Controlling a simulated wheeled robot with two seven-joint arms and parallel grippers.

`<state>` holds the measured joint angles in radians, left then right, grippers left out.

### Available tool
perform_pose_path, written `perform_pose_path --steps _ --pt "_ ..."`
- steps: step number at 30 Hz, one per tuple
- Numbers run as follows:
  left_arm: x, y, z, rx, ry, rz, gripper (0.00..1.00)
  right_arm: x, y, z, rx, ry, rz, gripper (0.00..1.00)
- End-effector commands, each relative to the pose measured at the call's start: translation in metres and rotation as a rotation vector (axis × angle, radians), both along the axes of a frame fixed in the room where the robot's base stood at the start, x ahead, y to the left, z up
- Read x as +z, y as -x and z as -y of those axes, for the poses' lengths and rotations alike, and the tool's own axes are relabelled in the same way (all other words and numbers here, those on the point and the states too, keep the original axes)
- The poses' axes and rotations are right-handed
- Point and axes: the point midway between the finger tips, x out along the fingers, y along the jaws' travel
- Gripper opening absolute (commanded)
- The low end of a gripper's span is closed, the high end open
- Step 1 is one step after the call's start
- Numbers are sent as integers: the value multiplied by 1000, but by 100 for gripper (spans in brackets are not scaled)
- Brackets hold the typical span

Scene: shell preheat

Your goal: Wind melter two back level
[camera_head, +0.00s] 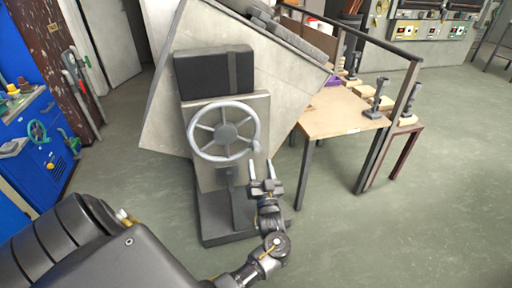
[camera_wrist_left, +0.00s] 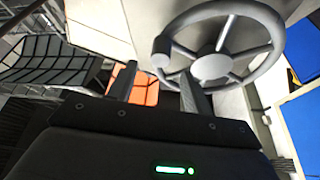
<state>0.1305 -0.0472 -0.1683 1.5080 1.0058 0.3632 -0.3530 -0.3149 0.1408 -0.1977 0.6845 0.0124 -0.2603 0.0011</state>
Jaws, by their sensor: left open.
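The melter (camera_head: 165,112) is a large pale grey box, tilted on its dark stand (camera_head: 215,215). A grey spoked handwheel (camera_head: 226,130) is on its front, below a black block (camera_head: 213,72). The wheel's knob (camera_head: 256,147) sticks out at the wheel's lower right. My left gripper (camera_head: 262,165) is open and empty just below the knob, fingers pointing up. In the left wrist view, the handwheel (camera_wrist_left: 222,62) is at top right and its knob (camera_wrist_left: 160,52) appears just beyond the open fingers, apart from them. No label identifies the melter. My right gripper is not visible.
A wooden-topped table (camera_head: 335,115) with dark tools stands right of the melter, beside a dark rail (camera_head: 405,90). A blue cabinet (camera_head: 35,150) with a small green wheel is at far left. The floor (camera_head: 400,225) at front right is clear.

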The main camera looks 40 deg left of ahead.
Motion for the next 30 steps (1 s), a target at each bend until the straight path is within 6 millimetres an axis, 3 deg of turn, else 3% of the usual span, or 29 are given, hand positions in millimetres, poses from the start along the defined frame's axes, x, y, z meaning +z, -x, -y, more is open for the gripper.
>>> perform_pose_path --steps 12,25,30 --pt "27 -43 -49 -1 -1 0 50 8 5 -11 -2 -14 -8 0" --pt "30 -50 -57 -2 2 0 50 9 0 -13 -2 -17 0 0" --pt "30 -49 -57 -2 1 -1 30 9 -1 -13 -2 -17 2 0"
